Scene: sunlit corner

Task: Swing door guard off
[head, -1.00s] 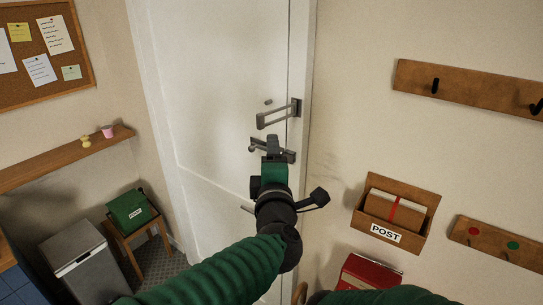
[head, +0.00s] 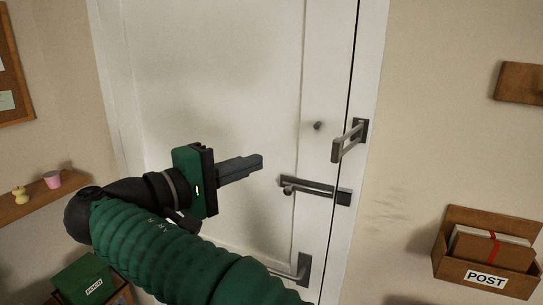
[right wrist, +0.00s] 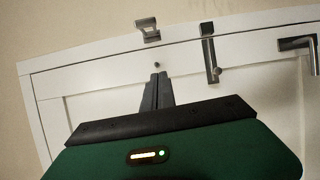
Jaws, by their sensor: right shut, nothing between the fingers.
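The grey door guard has a looped bar (head: 346,143) hinged on a dark plate at the door's right edge. The bar sticks out from the door, its free end lower left of the plate. A small knob (head: 318,125) on the door stands apart from the bar, left of it. In the right wrist view the guard (right wrist: 148,30) and knob (right wrist: 157,65) lie beyond the fingertips. My right gripper (head: 261,161) is shut and empty, left of the guard and pointing right, apart from it. It also shows in the right wrist view (right wrist: 159,76). My left gripper is not in view.
Below the guard is a second bar fitting (head: 316,188) with a ball end, then a lever handle (head: 303,270). The white door (head: 225,80) appears closed. A wooden post box (head: 487,250) hangs at right; a shelf (head: 35,202) is at left.

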